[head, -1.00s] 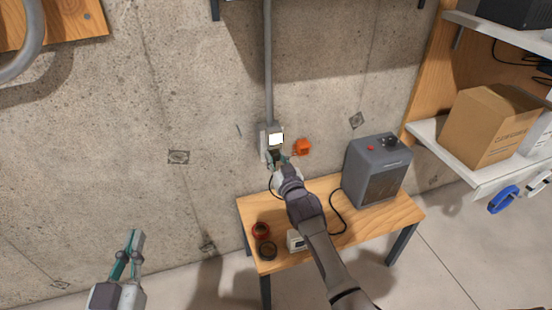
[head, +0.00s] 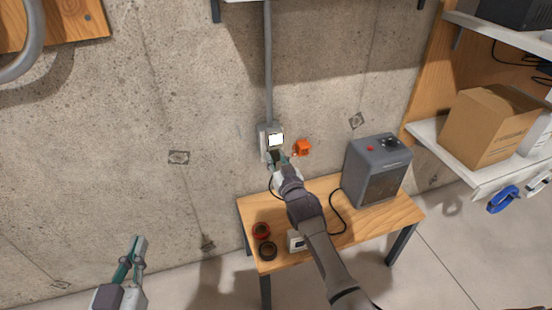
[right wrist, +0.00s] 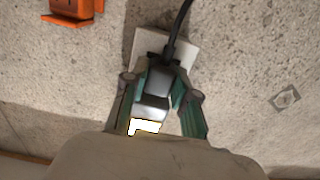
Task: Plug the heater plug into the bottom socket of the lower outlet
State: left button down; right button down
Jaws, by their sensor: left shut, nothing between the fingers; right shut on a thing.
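The outlet (head: 264,145) is a pale box on the concrete wall at the foot of a grey conduit, with a bright white patch on its front. My right gripper (head: 277,160) is at its lower part. In the right wrist view, my right gripper (right wrist: 158,98) is shut on the black heater plug (right wrist: 157,76), whose cord runs up the picture. The plug is in front of the pale outlet plate (right wrist: 193,50); its prongs and the sockets are hidden, so I cannot tell whether it is seated. My left gripper (head: 137,243) is shut and empty at lower left.
The grey heater (head: 378,170) stands on the wooden table (head: 400,212), with its black cord across the top. Red and black tape rolls (head: 264,240) and a small white device (head: 297,240) lie there too. An orange object (head: 302,147) is on the wall beside the outlet.

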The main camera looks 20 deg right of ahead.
jog(key=shift+w, duration=0.1)
dwell(0.6)
jog(key=c, duration=0.8)
grip_release()
pick_arm(q)
jog(key=shift+w+r, duration=0.1)
jog(key=shift+r, duration=0.25)
